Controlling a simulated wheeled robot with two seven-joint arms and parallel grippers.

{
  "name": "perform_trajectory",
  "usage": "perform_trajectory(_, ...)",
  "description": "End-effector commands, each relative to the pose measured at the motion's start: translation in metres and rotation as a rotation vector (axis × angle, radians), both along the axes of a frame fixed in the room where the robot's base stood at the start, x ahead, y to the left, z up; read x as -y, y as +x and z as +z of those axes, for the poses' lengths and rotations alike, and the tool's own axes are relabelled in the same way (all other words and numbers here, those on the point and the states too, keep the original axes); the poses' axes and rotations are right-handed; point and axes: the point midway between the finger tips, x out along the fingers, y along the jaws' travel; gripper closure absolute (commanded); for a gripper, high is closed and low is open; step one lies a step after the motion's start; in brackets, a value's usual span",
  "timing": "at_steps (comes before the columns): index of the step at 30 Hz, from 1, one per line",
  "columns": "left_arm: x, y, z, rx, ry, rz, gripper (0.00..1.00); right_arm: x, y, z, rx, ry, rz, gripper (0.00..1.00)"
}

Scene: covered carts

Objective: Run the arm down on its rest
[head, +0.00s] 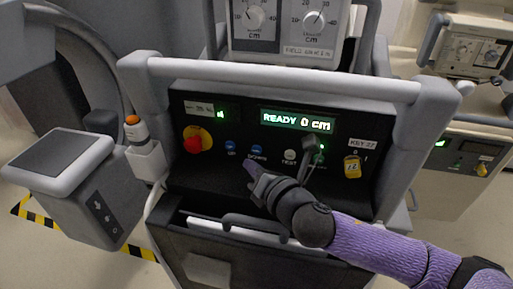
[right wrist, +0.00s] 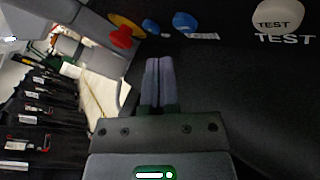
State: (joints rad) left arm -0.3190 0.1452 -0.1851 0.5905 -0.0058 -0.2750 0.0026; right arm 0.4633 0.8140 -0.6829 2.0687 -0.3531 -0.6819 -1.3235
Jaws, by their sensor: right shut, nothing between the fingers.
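The cart's dark control panel (head: 225,165) faces me under a light grey handle bar (head: 290,82). Its lit display (head: 297,121) reads "READY 0 cm". The blue UP button (head: 230,145) and blue DOWN button (head: 257,148) sit left of the pale TEST button (head: 290,155). My right gripper (head: 250,166) is shut and empty, its tips just below the DOWN button. In the right wrist view the shut fingers (right wrist: 160,62) point towards the panel, apart from the blue DOWN button (right wrist: 185,21). I cannot make out the cart's arm or its rest. My left gripper is out of view.
A red mushroom button (head: 196,144) on a yellow base is left of UP. A yellow-tagged key (head: 352,167) is at the panel's right. An orange-topped handset (head: 135,128) hangs at the left post. Another cart (head: 455,165) stands right.

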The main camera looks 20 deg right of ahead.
Motion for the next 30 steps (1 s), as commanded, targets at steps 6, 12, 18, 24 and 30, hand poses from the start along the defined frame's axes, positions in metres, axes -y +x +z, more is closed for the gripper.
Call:
perform_trajectory(6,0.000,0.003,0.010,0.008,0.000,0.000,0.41,-0.013,-0.019,0.002,-0.001,0.003,0.000,1.00)
perform_trajectory(12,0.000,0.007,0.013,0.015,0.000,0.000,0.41,-0.019,-0.029,0.001,0.000,0.002,-0.001,1.00)
perform_trajectory(18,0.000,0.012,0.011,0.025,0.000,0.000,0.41,-0.019,-0.029,0.001,0.000,0.002,-0.001,1.00)
perform_trajectory(24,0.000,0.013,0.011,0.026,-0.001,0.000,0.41,-0.019,-0.029,0.001,0.000,0.002,-0.002,1.00)
perform_trajectory(30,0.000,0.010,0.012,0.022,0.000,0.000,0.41,-0.019,-0.029,0.001,0.000,0.002,-0.001,1.00)
